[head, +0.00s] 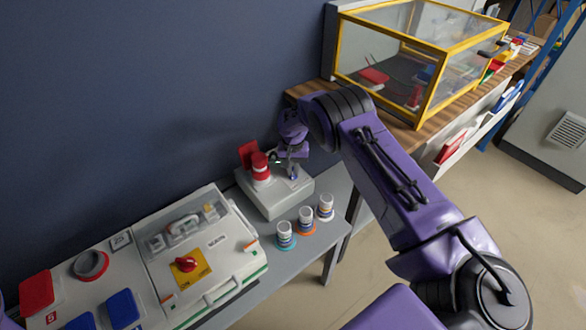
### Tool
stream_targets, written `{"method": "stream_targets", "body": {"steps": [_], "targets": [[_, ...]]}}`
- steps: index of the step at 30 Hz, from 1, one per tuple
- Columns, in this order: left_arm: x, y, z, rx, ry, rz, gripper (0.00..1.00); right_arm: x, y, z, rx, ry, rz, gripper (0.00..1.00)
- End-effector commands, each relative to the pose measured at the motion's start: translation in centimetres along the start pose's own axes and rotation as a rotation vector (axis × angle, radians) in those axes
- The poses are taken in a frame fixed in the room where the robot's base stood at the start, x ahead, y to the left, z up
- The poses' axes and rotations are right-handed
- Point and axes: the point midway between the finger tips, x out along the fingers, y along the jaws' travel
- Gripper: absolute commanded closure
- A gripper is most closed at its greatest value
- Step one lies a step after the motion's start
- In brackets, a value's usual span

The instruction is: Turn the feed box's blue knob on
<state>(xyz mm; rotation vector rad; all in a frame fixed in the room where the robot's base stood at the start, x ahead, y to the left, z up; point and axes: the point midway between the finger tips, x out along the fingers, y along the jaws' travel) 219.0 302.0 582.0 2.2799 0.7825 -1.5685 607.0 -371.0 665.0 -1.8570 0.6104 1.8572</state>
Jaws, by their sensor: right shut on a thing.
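The feed box is a small light grey box (277,201) on the grey bench, against the dark blue wall. A red socket with a raised red lid (260,168) stands on its left part. The small blue knob (294,177) is on the right part of its top, mostly hidden by my gripper. My right gripper (292,170) reaches down from above and is shut on the blue knob. The knob's exact angle is too small to tell. My left gripper is out of the picture.
A larger box (215,242) with a red switch on a yellow plate (186,264) and red and blue covers stands left. Several white plugs with coloured rings (306,220) stand in front of the feed box. A yellow-framed clear case (432,75) sits on the wooden shelf behind my right arm.

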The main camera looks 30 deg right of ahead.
Motion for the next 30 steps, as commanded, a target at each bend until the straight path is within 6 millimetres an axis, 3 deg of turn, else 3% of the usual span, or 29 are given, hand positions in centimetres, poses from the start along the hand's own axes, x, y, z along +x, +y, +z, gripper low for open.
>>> {"method": "stream_targets", "body": {"steps": [22, 24, 25, 30], "targets": [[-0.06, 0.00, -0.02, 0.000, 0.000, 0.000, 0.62, -0.06, -0.04, -0.05, 0.090, 0.001, -0.001, 1.00], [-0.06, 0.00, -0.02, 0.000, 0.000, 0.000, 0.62, -0.05, -0.04, -0.05, 0.090, 0.001, -0.001, 0.71], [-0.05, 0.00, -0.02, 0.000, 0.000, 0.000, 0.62, -0.05, -0.04, -0.04, 0.089, 0.001, -0.001, 0.62], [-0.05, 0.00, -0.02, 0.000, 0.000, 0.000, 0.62, -0.03, -0.02, -0.02, 0.088, 0.001, -0.001, 0.62]]}}
